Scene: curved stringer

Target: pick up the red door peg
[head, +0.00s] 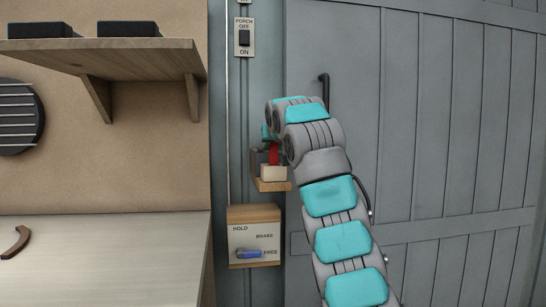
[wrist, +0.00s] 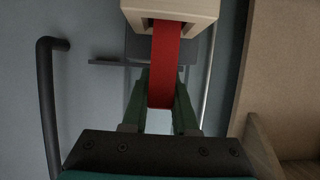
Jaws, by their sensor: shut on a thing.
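The red door peg (wrist: 163,62) is a flat red bar in the middle of the wrist view. One end meets a pale block (wrist: 170,10) at the top of that view; I cannot tell how deep it sits there. My gripper (wrist: 163,90) has its dark green fingers on both sides of the peg, shut on it. In the head view the red peg (head: 274,154) shows as a small upright strip above the pale block (head: 273,173), partly hidden by my arm. My gripper (head: 267,138) is mostly hidden behind the wrist there.
The pale block sits on a small wooden bracket (head: 271,186) on the door post. Below it is a HOLD/FREE box (head: 254,215) with a blue lever (head: 249,254). A black door handle (head: 325,90) is close to my wrist. A wooden shelf (head: 110,60) juts out at left.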

